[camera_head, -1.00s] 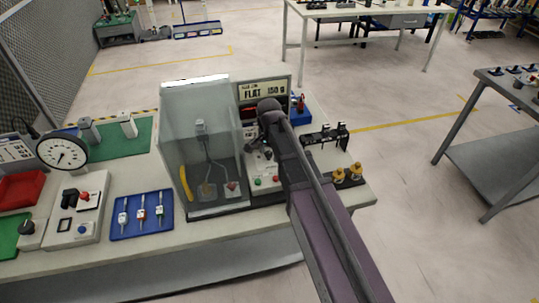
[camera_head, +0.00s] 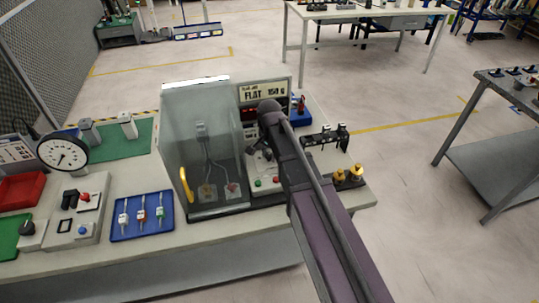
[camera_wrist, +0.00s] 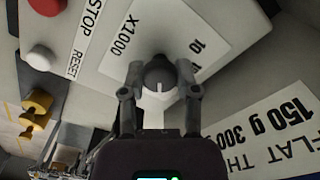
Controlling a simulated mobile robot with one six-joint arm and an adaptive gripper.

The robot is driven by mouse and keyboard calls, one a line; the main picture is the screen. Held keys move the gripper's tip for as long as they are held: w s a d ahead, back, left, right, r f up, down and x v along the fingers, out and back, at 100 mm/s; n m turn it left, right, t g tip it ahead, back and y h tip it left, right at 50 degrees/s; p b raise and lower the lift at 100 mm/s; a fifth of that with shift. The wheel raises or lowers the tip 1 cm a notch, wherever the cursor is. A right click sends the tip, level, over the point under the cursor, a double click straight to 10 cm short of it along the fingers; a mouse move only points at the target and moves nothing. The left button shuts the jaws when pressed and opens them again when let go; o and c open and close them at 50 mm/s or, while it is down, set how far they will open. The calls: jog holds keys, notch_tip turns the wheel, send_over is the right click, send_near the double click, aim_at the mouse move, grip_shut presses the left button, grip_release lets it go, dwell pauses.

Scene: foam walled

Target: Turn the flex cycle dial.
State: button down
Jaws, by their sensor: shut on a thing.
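The flex cycle dial (camera_wrist: 158,77) is a round dark grey knob with a white pointer line, in the upper middle of the wrist view. Its pointer line points down the picture, toward my palm. It sits on a pale panel with a label reading X1000 and the numeral 10 beside it. My gripper (camera_wrist: 160,88) is shut on the dial, one finger on each side. In the head view my arm covers the dial, and the gripper's fingers cannot be made out there.
A clear guard (camera_head: 203,145) with a yellow handle (camera_head: 186,184) stands left of my arm. A blue tray (camera_head: 142,216) lies farther left.

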jog(key=n, duration=0.5)
jog(key=shift+n, duration=0.3)
jog(key=n, duration=0.6)
jog(key=shift+a, duration=0.1)
jog(key=n, duration=0.5)
jog(key=shift+s+n, duration=0.1)
jog(key=shift+n, duration=0.3)
jog(key=n, duration=0.5)
jog(key=shift+n, duration=0.3)
jog(key=shift+a, duration=0.1)
jog(key=shift+c, duration=1.7)
grip_release()
